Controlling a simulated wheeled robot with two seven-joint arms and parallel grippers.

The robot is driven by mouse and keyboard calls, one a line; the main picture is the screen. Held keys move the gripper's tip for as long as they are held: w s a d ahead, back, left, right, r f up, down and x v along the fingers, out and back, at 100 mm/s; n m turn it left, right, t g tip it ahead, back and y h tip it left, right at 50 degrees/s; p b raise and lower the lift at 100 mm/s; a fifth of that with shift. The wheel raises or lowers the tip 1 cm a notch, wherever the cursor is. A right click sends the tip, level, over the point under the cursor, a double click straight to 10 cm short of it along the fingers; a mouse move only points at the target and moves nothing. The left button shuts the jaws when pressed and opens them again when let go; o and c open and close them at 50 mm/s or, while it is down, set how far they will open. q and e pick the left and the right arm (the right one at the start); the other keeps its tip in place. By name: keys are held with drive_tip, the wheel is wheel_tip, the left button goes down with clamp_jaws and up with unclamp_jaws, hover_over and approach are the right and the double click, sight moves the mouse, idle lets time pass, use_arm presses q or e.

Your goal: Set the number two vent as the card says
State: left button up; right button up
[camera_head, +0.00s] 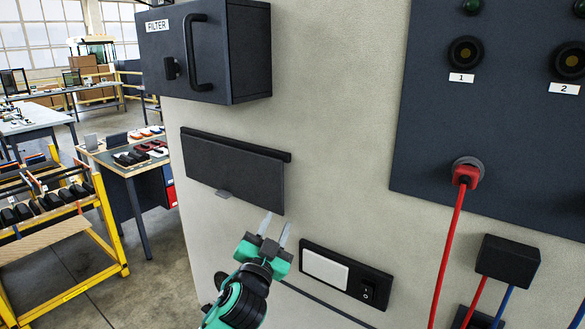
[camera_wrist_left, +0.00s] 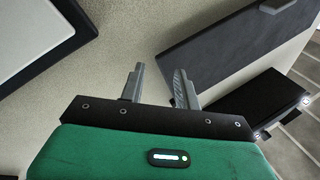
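A round black fitting with a white "2" label (camera_head: 565,88) is partly in view on the dark panel at the upper right. A similar round fitting (camera_head: 465,52) labelled "1" is left of it. I cannot tell whether these are vents, and I see no readable card. My left gripper (camera_head: 276,225) is open and empty, in front of the pale wall, just below the dark rectangular flap (camera_head: 235,170) with its small grey tab. Its spread fingers also show in the left wrist view (camera_wrist_left: 158,72), with nothing between them. My right gripper is not in view.
A dark FILTER box (camera_head: 205,55) juts out at the upper left. A white panel (camera_head: 325,268) and black rocker switch (camera_head: 368,291) sit right of my gripper. A red plug (camera_head: 466,174) with its cable and a black block (camera_head: 508,260) are farther right. Tables stand left.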

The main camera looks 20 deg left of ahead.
use_arm(q)
drive_tip(key=s+d+r+m+g+h, duration=0.2)
drive_tip(key=d+r+m+g+h, duration=0.4)
drive_tip(key=r+m, duration=0.55)
drive_tip(key=s+d+r+m+g+h, duration=0.25)
drive_tip(key=r+m+h, duration=0.55)
drive_tip(key=r+m, duration=0.4)
drive_tip(key=s+d+r+m+g+h, duration=0.2)
drive_tip(key=d+r+m+g+h, duration=0.45)
drive_tip(key=r+m, duration=0.55)
drive_tip(key=s+a+r+n+t+y, duration=0.2)
drive_tip(key=a+r+n+t+y, duration=0.25)
drive_tip(key=a+r+y, duration=0.55)
drive_tip(key=s+a+r+n+t+y, duration=0.25)
drive_tip(key=a+r+t+y, duration=0.3)
drive_tip(key=a+r, duration=0.55)
drive_tip(key=w+d+r+p, duration=0.2)
drive_tip(key=w+d+p, duration=0.5)
drive_tip(key=w, duration=0.6)
drive_tip(key=shift+w+n+t+h, duration=0.2)
drive_tip(key=shift+n+t+h, duration=0.15)
drive_tip(key=shift+t+h, duration=0.05)
drive_tip(key=shift+d, duration=0.1)
